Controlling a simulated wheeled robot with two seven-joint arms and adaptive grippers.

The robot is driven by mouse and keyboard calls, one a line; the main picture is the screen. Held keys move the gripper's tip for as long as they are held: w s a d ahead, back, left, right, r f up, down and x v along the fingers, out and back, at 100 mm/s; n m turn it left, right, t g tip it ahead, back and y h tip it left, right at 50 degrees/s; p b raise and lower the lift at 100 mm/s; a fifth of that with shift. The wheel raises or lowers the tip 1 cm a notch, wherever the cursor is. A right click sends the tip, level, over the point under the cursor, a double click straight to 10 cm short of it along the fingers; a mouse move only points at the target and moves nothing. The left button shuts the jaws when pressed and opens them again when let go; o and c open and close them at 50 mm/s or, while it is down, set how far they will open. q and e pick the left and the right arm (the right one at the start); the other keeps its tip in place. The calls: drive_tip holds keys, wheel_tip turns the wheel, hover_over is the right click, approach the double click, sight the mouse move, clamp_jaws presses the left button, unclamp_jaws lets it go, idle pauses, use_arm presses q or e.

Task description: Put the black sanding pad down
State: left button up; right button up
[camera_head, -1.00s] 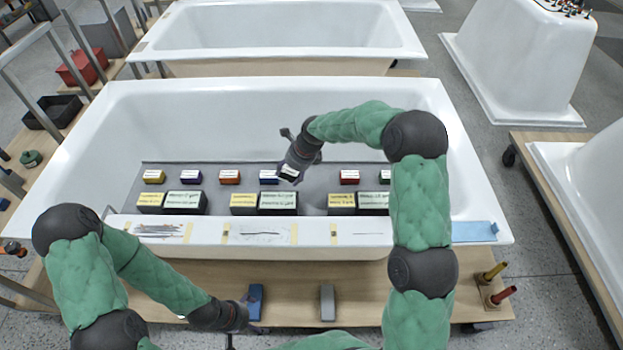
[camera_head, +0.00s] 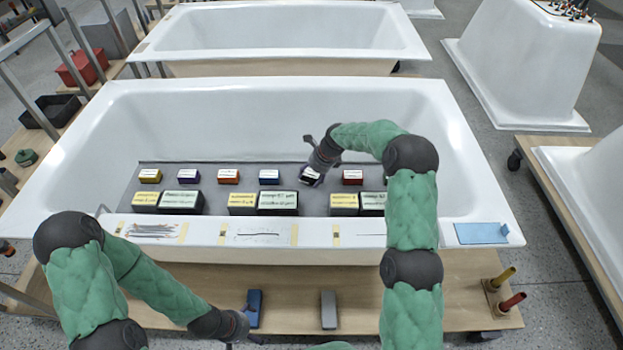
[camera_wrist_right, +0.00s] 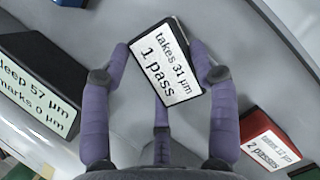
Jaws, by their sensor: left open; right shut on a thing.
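The black sanding pad (camera_head: 311,176), with a white label reading "takes 31 µm 1 pass", is between the fingers of my right gripper (camera_head: 310,168). The right wrist view shows the pad (camera_wrist_right: 165,62) gripped by purple fingers (camera_wrist_right: 160,60). It is at the grey mat (camera_head: 310,200) in the tub, in the gap between the blue pad (camera_head: 269,178) and a red pad (camera_head: 352,178). I cannot tell whether it touches the mat. My left gripper (camera_head: 246,331) is low at the front, beside a blue block (camera_head: 254,307); its fingers are barely visible.
Yellow (camera_head: 150,176), purple (camera_head: 189,177) and orange-red (camera_head: 229,177) pads stand left in the row. Larger labelled blocks (camera_head: 278,202) stand in front. A grey block (camera_head: 328,308) lies on the wooden shelf. A blue cloth (camera_head: 482,233) lies on the rim. My right arm hides the row's right end.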

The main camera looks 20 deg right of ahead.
drive_tip(key=shift+f, duration=0.35)
use_arm(q)
drive_tip(key=shift+f, duration=0.15)
use_arm(e)
drive_tip(key=shift+r, duration=0.1)
drive_tip(key=o, duration=1.2)
use_arm(q)
wheel_tip(320, 180, up, 4)
drive_tip(key=p, duration=0.4)
use_arm(e)
drive_tip(key=v, duration=1.2)
